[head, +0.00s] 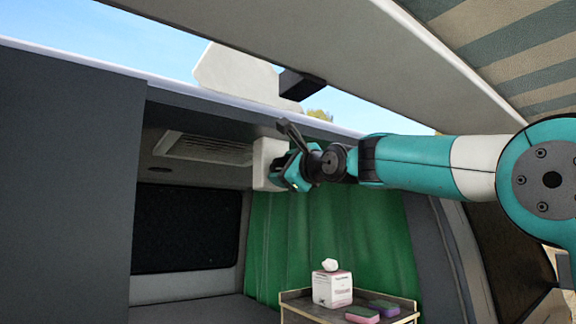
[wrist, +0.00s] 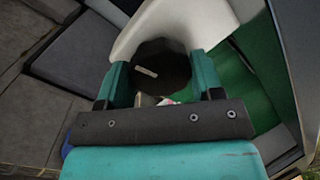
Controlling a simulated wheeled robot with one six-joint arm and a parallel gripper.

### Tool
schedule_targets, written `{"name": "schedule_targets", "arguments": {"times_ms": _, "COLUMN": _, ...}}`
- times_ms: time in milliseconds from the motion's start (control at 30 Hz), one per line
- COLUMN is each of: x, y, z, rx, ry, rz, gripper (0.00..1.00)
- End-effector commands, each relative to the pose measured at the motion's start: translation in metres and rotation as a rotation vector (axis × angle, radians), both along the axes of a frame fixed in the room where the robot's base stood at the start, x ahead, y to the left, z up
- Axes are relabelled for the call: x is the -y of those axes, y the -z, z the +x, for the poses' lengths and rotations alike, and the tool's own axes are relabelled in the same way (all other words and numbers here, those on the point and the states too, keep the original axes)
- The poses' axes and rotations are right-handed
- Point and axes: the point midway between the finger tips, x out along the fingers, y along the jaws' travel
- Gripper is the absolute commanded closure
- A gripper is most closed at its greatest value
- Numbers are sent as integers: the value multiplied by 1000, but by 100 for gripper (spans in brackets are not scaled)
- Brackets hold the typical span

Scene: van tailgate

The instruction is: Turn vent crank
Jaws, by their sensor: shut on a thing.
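The vent crank's white housing (head: 267,160) hangs under the van's roof edge, and its pale body also fills the top of the wrist view (wrist: 175,25). A dark, rounded crank knob (wrist: 160,66) with a small pale mark sits below it in the wrist view. My gripper (head: 281,172) reaches in from the right, close against the housing. In the wrist view its two teal fingers (wrist: 160,80) stand on either side of the knob and are shut on it. In the head view the fingers and arm hide the knob.
A slatted vent panel (head: 205,148) is in the ceiling to the left. A green curtain (head: 330,235) hangs behind my gripper. Below, a small cabinet (head: 300,306) bears a tissue box (head: 332,289) and two sponges (head: 363,314). The raised tailgate (head: 340,50) is overhead.

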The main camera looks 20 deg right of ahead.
Motion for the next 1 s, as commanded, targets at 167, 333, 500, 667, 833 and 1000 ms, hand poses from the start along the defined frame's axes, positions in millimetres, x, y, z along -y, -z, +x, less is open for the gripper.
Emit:
{"name": "schedule_targets", "arguments": {"times_ms": 167, "x": 0, "y": -8, "z": -3, "rx": 19, "ry": 0, "rz": 2, "gripper": 21}}
{"name": "schedule_targets", "arguments": {"times_ms": 333, "x": 0, "y": -5, "z": -2, "rx": 12, "ry": 0, "rz": 1, "gripper": 14}}
{"name": "schedule_targets", "arguments": {"times_ms": 500, "x": 1, "y": -2, "z": -3, "rx": 9, "ry": 0, "rz": 0, "gripper": 14}}
{"name": "schedule_targets", "arguments": {"times_ms": 667, "x": 7, "y": 4, "z": -19, "rx": 9, "ry": 0, "rz": 0, "gripper": 14}}
{"name": "schedule_targets", "arguments": {"times_ms": 833, "x": 20, "y": 11, "z": -56, "rx": 11, "ry": 3, "rz": -1, "gripper": 14}}
{"name": "schedule_targets", "arguments": {"times_ms": 1000, "x": 35, "y": 15, "z": -99, "rx": 14, "ry": 4, "rz": 0, "gripper": 14}}
